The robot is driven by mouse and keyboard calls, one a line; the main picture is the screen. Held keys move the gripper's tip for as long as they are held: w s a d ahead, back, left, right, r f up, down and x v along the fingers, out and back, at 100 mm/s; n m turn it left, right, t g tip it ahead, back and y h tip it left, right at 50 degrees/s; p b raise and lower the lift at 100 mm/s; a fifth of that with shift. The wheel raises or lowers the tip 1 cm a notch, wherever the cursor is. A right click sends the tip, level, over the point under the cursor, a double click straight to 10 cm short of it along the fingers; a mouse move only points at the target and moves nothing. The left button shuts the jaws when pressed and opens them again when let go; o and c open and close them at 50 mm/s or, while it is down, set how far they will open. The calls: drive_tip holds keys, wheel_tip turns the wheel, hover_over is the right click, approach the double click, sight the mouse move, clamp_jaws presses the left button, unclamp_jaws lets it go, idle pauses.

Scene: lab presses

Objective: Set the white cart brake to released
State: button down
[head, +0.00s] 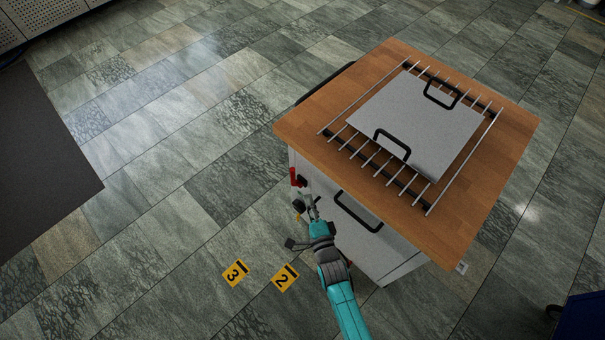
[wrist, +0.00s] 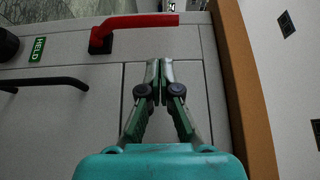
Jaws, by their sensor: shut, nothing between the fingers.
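The white cart (head: 384,268) has a wooden top (head: 460,235). A red lever (head: 294,178) is on its front face near the left corner. In the wrist view the red lever (wrist: 140,21) runs from a pivot at its left end towards the wooden top edge at the right. A green label reading HELD (wrist: 37,49) is beside the pivot. My gripper (head: 309,203) is in front of the cart's face. In the wrist view my gripper (wrist: 159,68) is shut and empty, its fingertips just below the lever, with a visible gap between them.
A black handle (head: 358,211) is on the cart's front, and a dark round knob (wrist: 7,44) is near the label. A metal plate (head: 415,125) with black handles lies on a rack on the top. Yellow floor markers 2 (head: 285,278) and 3 (head: 236,273) are nearby.

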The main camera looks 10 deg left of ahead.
drive_tip(key=x, duration=1)
drive_tip(key=shift+s, duration=0.15)
idle(0.4)
